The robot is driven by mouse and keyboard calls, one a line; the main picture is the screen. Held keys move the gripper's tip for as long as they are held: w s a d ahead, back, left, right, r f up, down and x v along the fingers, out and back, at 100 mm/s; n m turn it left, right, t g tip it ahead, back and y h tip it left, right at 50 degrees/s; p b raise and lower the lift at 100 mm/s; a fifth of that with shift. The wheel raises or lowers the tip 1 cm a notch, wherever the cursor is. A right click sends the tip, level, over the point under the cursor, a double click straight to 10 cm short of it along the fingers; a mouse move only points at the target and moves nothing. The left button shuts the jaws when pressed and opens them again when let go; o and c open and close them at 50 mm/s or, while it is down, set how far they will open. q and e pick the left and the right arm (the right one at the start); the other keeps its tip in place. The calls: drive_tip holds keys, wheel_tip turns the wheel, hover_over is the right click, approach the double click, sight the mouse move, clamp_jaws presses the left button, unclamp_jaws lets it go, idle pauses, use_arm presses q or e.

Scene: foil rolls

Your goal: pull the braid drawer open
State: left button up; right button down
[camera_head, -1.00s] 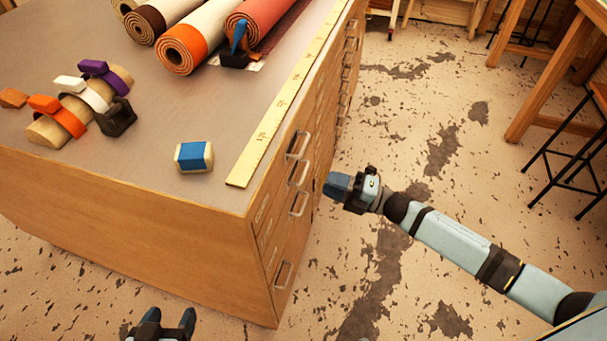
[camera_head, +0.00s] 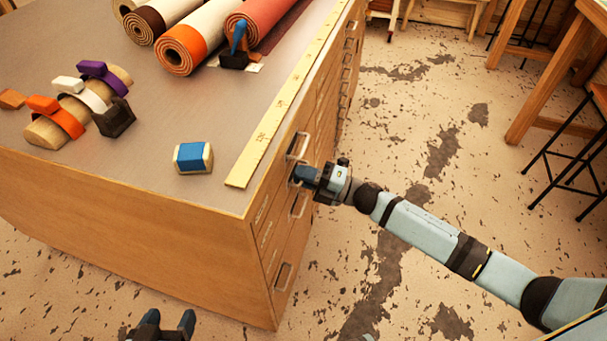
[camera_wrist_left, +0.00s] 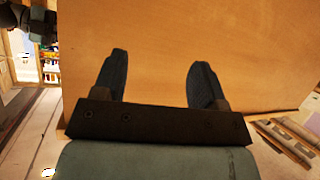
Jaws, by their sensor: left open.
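The wooden drawer cabinet (camera_head: 150,215) has a column of drawers with metal handles on its right face. The handles in clear view are the top one (camera_head: 298,147), a lower one (camera_head: 299,204) and the bottom one (camera_head: 283,276). The drawers look shut; their labels are too small to read, so I cannot tell which is the braid drawer. My right gripper (camera_head: 297,174) is at the second handle from the top and covers most of it; its grip is unclear. My left gripper (camera_head: 168,322) is open and empty before the cabinet's plain side; its spread fingers show in the left wrist view (camera_wrist_left: 158,85).
On the cabinet top lie rolled mats (camera_head: 190,45), a yellow ruler (camera_head: 285,100), a blue-banded block (camera_head: 193,157) and several coloured straps on a wooden rod (camera_head: 45,132). A stool (camera_head: 575,150) and a wooden table (camera_head: 550,80) stand at right. The floor between is clear.

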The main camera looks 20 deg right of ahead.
drive_tip(key=shift+s+d, duration=0.1)
use_arm(q)
drive_tip(key=p, duration=0.2)
drive_tip(key=shift+s+a+p, duration=0.1)
drive_tip(key=shift+a+p, duration=0.15)
drive_tip(key=shift+p, duration=0.1)
use_arm(e)
drive_tip(key=r+v, duration=0.3)
drive_tip(key=v, duration=1.6)
drive_tip(key=shift+s+d+r, duration=0.15)
drive_tip(key=shift+s+d, duration=0.15)
drive_tip(key=shift+d, duration=0.15)
use_arm(q)
drive_tip(key=shift+r, duration=0.1)
use_arm(e)
drive_tip(key=c, duration=1.3)
unclamp_jaws()
drive_tip(key=shift+o, duration=0.2)
use_arm(q)
drive_tip(key=shift+p, duration=0.3)
use_arm(e)
drive_tip(key=v, duration=1.4)
